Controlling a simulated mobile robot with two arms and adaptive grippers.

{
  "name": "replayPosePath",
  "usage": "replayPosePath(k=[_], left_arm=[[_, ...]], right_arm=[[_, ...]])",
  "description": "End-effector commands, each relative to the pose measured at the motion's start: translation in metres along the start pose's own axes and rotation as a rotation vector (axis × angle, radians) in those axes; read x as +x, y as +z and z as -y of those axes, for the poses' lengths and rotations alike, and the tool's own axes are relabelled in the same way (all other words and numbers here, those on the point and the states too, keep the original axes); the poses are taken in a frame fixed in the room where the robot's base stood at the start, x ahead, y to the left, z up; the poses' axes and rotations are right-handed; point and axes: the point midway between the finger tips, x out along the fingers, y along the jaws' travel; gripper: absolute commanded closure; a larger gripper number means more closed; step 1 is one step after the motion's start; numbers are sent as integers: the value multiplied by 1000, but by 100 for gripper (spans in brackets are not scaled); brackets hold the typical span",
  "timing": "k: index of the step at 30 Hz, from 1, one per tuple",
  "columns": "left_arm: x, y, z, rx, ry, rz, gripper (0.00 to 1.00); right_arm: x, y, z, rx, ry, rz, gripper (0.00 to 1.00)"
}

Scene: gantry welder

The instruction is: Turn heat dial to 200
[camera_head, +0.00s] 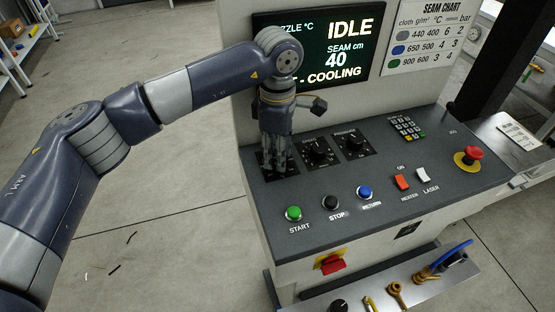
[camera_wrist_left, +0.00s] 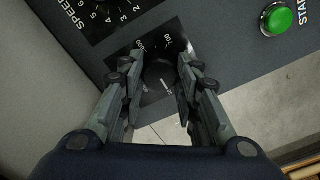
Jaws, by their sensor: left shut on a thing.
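My left gripper (camera_head: 277,165) points down over the leftmost dial on the sloping grey control panel (camera_head: 330,222). In the left wrist view, the left gripper (camera_wrist_left: 158,70) has its two fingers on either side of a dark round dial knob (camera_wrist_left: 159,74), shut on it. The knob is on a black square plate with small white numbers, partly hidden by the fingers. A white line shows on the knob, but I cannot tell which value it points to. In the head view the gripper covers this knob. My right gripper is not in view.
The middle dial (camera_head: 318,152) and right dial (camera_head: 352,142) sit close beside the gripper. A green start button (camera_head: 293,213), black stop button (camera_head: 330,202), and red emergency button (camera_head: 470,154) are on the panel. The screen (camera_head: 318,48) reads IDLE and 40.

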Motion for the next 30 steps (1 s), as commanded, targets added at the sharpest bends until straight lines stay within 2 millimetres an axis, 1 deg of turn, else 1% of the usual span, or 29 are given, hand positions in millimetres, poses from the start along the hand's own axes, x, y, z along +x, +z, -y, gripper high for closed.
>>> replayPosePath(k=[1,12,21,30], left_arm=[[3,-1,-1,-45,4,-1,94],[2,0,-1,-393,4,0,94],[1,0,-1,-626,4,1,94],[-1,0,-1,-757,4,1,94]], right_arm=[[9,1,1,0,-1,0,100],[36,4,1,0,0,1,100],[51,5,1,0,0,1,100],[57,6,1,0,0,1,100]])
